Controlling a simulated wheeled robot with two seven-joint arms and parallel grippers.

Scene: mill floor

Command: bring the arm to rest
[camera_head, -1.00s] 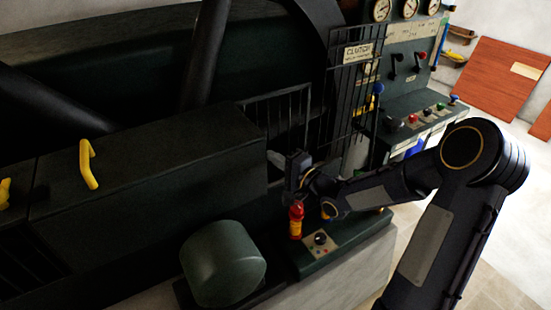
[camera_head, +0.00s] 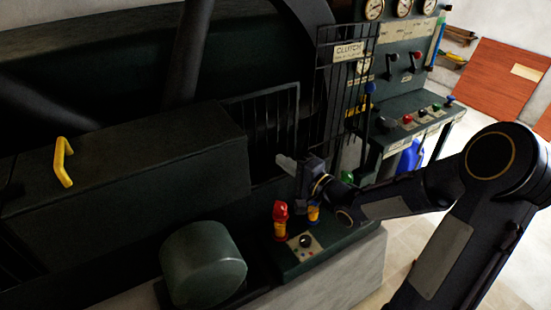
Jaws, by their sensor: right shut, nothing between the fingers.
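My right arm comes in from the right edge and reaches left across the machine's front. My right gripper (camera_head: 286,163) is shut and empty, its fingers pointing left in front of the barred guard. It is above the green ledge of the machine. A red bottle-like item (camera_head: 280,221) stands on the ledge below the gripper, apart from it. A yellow item (camera_head: 313,214) stands just right of it, partly hidden by my wrist. My left gripper is not in view.
A barred guard (camera_head: 262,130) stands behind the gripper. A small control plate (camera_head: 304,247) and a rounded green housing (camera_head: 203,265) are in front. A yellow handle (camera_head: 62,162) is on the left cover. The control console (camera_head: 420,120) is behind my arm. Open floor lies right.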

